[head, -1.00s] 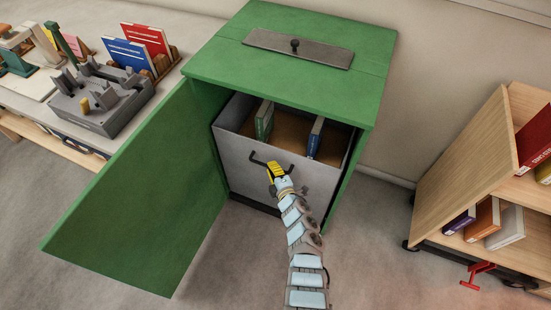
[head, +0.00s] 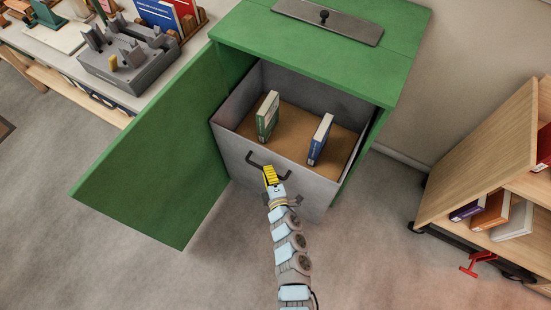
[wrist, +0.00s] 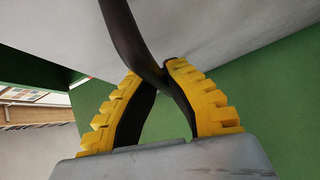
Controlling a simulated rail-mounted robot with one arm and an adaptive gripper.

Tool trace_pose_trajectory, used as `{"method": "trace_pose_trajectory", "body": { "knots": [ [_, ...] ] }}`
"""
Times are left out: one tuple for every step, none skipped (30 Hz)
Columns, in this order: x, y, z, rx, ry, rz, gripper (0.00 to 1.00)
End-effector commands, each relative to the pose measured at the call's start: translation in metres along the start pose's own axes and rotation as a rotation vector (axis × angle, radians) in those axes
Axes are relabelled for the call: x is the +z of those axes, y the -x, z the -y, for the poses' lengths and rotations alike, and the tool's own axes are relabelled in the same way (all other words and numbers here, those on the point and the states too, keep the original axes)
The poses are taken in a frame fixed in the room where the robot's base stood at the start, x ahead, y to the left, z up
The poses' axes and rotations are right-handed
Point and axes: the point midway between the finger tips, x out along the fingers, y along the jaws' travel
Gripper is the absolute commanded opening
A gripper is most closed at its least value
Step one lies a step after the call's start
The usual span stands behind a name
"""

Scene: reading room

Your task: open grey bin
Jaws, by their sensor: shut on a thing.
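The grey bin (head: 290,182) is a drawer-like box in the green cabinet (head: 335,52). It stands pulled out of the cabinet front, with its tan floor showing. A green book (head: 267,117) and a blue book (head: 320,139) stand upright inside. My gripper (head: 270,175) is at the dark handle (head: 252,160) on the bin's front. In the wrist view the yellow fingers (wrist: 160,85) are closed around the dark handle bar (wrist: 130,35). The bin's rear part under the cabinet top is partly hidden.
The green cabinet door (head: 150,165) hangs open to the left. A wooden shelf cart (head: 480,150) with several books stands at the right. A table with a grey device (head: 125,62) is at the upper left. The floor in front is clear.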

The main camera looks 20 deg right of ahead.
Motion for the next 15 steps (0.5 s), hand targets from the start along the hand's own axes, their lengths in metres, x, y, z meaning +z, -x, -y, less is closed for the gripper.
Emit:
{"method": "trace_pose_trajectory", "body": {
  "knots": [
    [-0.009, 0.007, 0.004, -0.001, 0.000, -0.005, 0.00],
    [-0.013, 0.011, 0.006, -0.001, 0.000, -0.004, 0.00],
    [-0.018, 0.017, 0.007, -0.001, -0.001, -0.003, 0.00],
    [-0.022, 0.021, 0.009, -0.001, -0.001, -0.003, 0.00],
    [-0.025, 0.025, 0.010, -0.002, -0.001, -0.003, 0.00],
    [-0.030, 0.030, 0.012, -0.002, -0.001, -0.003, 0.00],
    [-0.034, 0.034, 0.013, -0.001, -0.001, -0.003, 0.00],
    [-0.038, 0.038, 0.014, -0.001, -0.001, -0.004, 0.00],
    [-0.044, 0.043, 0.015, 0.000, 0.000, -0.004, 0.00],
    [-0.048, 0.047, 0.017, -0.001, 0.000, -0.004, 0.00],
    [-0.051, 0.051, 0.018, -0.001, 0.000, -0.003, 0.00],
    [-0.056, 0.056, 0.020, -0.002, -0.001, -0.002, 0.00],
    [-0.060, 0.060, 0.021, -0.002, -0.002, -0.001, 0.00],
    [-0.064, 0.064, 0.022, -0.002, -0.002, -0.001, 0.00],
    [-0.069, 0.069, 0.024, -0.002, -0.002, -0.001, 0.00]
  ]
}}
